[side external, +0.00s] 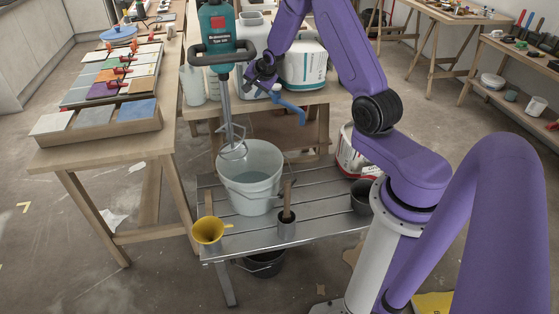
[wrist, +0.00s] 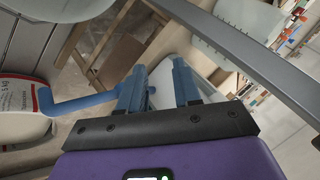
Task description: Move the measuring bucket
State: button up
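A pale translucent measuring bucket (side external: 192,86) stands on the back wooden table, left of the mixer shaft. A translucent wall with tick marks (wrist: 232,30), apparently the same bucket, shows at the upper right of the wrist view.
A teal mixer (side external: 216,22) hangs over a large pale bucket of water (side external: 250,178) on the slatted metal bench (side external: 325,222). White tubs (side external: 305,68) stand behind my gripper. Tiles cover the left table.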

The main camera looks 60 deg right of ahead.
jog(key=s+a+f+m+g+y, duration=0.1)
jog(key=s+a+f+m+g, duration=0.25)
jog(key=s+f, duration=0.55)
jog(key=n+g+y, duration=0.1)
jog(key=g+y, duration=0.1)
send_over(278, 176)
jog(key=f, duration=1.1)
jog(key=shift+s+f, duration=0.3)
jog(key=shift+w+f, duration=0.2)
jog(key=shift+f, duration=1.65)
jog(key=shift+w+f, duration=0.15)
jog(key=shift+f, duration=1.7)
grip_shut()
